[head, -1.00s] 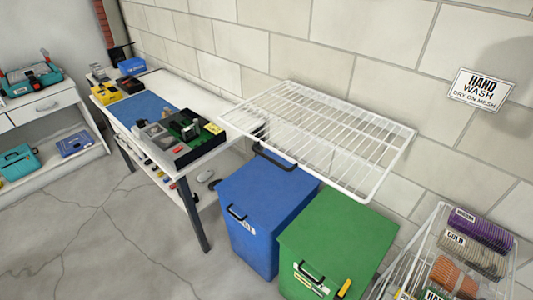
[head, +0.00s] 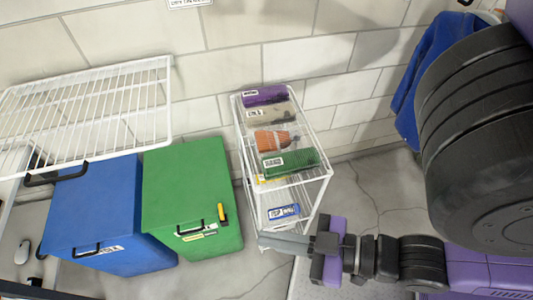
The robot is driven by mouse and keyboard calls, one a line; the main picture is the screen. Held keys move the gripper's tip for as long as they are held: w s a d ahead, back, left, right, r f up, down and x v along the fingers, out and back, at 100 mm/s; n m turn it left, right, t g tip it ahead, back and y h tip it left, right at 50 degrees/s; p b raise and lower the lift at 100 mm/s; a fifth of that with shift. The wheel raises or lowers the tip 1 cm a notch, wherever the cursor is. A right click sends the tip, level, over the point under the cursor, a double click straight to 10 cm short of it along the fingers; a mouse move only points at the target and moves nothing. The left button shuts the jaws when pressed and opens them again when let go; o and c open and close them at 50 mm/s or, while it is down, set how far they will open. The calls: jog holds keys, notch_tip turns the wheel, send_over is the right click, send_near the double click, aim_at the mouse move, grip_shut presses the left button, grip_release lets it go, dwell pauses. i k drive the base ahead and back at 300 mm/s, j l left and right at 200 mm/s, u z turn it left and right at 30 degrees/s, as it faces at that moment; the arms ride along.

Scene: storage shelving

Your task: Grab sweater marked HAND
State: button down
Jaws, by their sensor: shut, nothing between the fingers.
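A narrow white wire rack (head: 322,182) stands by the wall in the middle of the head view. Folded knit items lie on its top: a purple one (head: 266,94) at the back, a beige one (head: 272,117), an orange one (head: 275,141), and a green one (head: 291,162) at the front. Their labels are too small to read surely, so I cannot tell which is marked HAND. My gripper (head: 262,241) is shut and empty. It appears low in front of the rack, below the green item in the picture, pointing left.
A green bin (head: 190,190) and a blue bin (head: 98,205) stand left of the rack. A white wire mesh shelf (head: 90,110) hangs on the wall above them. A blue cloth (head: 425,75) hangs at right. A blue-labelled item (head: 284,212) sits lower in the rack.

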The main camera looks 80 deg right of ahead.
aim_at(282, 165)
jog(key=i+j, duration=0.7)
jog(key=j, duration=0.25)
jog(key=i+j+z, duration=0.35)
jog(key=j, duration=0.35)
jog(key=i+j+z, duration=0.15)
jog(key=j, duration=0.2)
jog(key=i+j+z, duration=0.2)
jog(key=j, duration=0.2)
jog(key=l+z, duration=0.1)
jog(key=z, duration=0.75)
jog(key=k+l, duration=0.1)
jog(key=l, duration=0.55)
jog(key=k, duration=0.05)
